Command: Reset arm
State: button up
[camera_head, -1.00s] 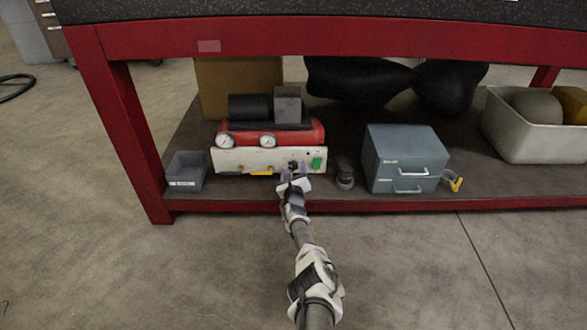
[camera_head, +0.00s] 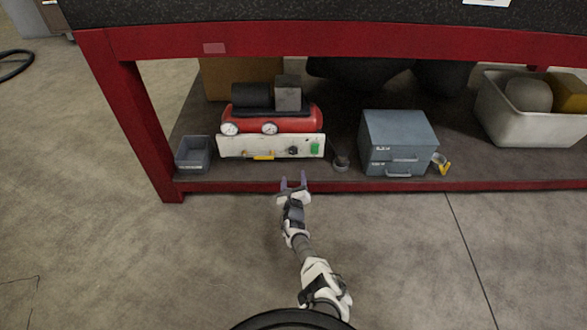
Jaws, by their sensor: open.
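My gripper (camera_head: 293,183) is in front of the lower shelf's front edge, with its two fingers apart and nothing between them. My arm reaches up to it from the bottom of the view. Behind the gripper, on the shelf, stands a red compressor (camera_head: 290,117) with two gauges and a white front panel (camera_head: 240,147). The panel carries a dark knob (camera_head: 293,151) and a green switch (camera_head: 315,148). The gripper is apart from the panel.
The red-framed bench (camera_head: 400,40) has a lower shelf (camera_head: 230,187). On it are a small grey bin (camera_head: 193,152), a dark round item (camera_head: 341,162), a blue-grey drawer box (camera_head: 398,142), a yellow-and-white item (camera_head: 441,163) and a pale tub (camera_head: 510,120). The floor in front is clear.

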jog(key=shift+s, duration=0.35)
dwell(0.3)
